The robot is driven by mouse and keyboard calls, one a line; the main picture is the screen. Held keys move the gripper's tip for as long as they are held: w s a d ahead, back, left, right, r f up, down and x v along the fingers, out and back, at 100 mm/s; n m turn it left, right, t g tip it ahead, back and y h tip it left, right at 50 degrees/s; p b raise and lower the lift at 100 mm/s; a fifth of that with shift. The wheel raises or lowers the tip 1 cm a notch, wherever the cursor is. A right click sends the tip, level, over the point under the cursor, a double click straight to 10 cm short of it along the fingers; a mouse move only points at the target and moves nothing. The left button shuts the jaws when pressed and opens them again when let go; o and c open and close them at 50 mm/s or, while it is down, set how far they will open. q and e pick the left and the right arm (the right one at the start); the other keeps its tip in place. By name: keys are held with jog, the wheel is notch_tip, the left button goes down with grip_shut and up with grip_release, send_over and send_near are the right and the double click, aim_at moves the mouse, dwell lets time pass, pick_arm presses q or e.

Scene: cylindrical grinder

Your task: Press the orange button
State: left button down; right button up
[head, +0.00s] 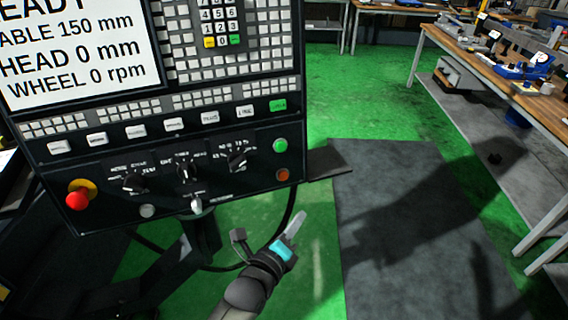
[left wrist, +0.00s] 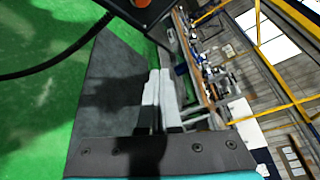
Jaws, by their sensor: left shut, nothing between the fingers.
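The orange button (head: 282,175) is on the lower right corner of the black control panel (head: 240,195), below a green button (head: 280,145). In the left wrist view the orange button (left wrist: 141,3) shows at the top edge, on the panel's corner. My left gripper (head: 297,222) is below and slightly right of the orange button in the head view, apart from the panel. Its fingers are shut and empty; in the left wrist view the fingertips (left wrist: 160,75) lie side by side. My right gripper is in neither view.
A red emergency knob (head: 78,198), rotary switches (head: 187,172) and a small pale lever (head: 196,204) are on the panel's lower face. A black cable (head: 290,210) hangs below it. A workbench (head: 500,75) stands at right. The grey mat (head: 400,220) is clear.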

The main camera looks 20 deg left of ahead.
aim_at(283, 175)
pick_arm(q)
jog(key=shift+m+t, duration=0.3)
jog(key=shift+m, duration=0.4)
jog(key=r, duration=0.4)
jog(key=shift+w+p, duration=0.25)
jog(key=shift+p, duration=0.05)
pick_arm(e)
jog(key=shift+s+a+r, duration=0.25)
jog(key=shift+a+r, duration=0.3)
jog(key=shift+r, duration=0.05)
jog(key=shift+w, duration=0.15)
pick_arm(q)
jog(key=shift+w+a+f+b, duration=0.25)
jog(key=shift+w+a+b, duration=0.65)
jog(key=shift+w, duration=0.25)
jog(key=shift+w+a+f+b, duration=0.25)
jog(key=shift+w+a+b, duration=0.6)
jog(key=shift+w, duration=0.25)
jog(key=shift+w+a+f+b, duration=0.25)
jog(key=shift+w+a+b, duration=0.65)
jog(key=shift+w, duration=0.25)
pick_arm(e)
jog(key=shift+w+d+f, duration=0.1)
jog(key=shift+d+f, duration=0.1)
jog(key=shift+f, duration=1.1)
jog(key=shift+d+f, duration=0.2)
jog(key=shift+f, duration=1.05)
